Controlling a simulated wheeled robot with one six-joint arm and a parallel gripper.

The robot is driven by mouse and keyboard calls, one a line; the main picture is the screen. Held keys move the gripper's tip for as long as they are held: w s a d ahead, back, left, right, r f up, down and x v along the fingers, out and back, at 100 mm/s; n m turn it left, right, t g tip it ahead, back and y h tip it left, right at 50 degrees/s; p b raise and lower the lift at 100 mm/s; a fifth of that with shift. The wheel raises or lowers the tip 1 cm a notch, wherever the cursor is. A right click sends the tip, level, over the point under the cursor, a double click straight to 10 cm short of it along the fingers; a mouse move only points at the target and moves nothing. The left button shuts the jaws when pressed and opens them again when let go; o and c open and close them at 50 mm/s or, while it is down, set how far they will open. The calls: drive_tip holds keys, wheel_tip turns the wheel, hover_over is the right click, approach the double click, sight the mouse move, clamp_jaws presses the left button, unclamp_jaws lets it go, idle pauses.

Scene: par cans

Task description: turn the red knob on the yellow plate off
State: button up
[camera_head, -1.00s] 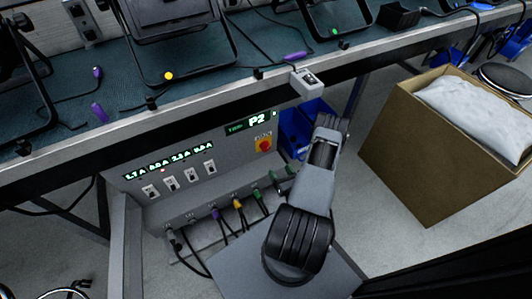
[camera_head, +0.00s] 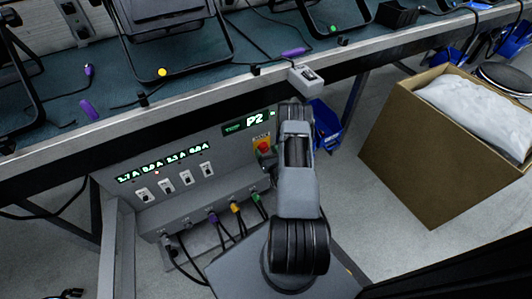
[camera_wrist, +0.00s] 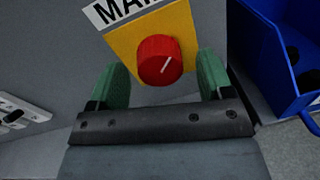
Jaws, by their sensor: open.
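The red knob (camera_wrist: 158,61) sits on the yellow plate (camera_wrist: 123,47) on the front of a grey panel. Its white line slants up and to the right in the wrist view. My gripper (camera_wrist: 163,66) is open, with one green finger on each side of the knob. I cannot tell whether either finger touches it. In the head view the knob (camera_head: 264,147) and the yellow plate (camera_head: 261,139) show just left of my arm, which hides part of my gripper (camera_head: 268,162).
The grey panel (camera_head: 185,160) has lit green readouts, white switches and cables below. A bench (camera_head: 200,98) overhangs it, with a small grey box (camera_head: 303,79) on its edge. A blue bin (camera_wrist: 284,45) is close on the right. A cardboard box (camera_head: 430,150) stands farther right.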

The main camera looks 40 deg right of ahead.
drive_tip(key=shift+w, duration=0.2)
drive_tip(key=c, duration=0.9)
drive_tip(key=shift+c, duration=0.2)
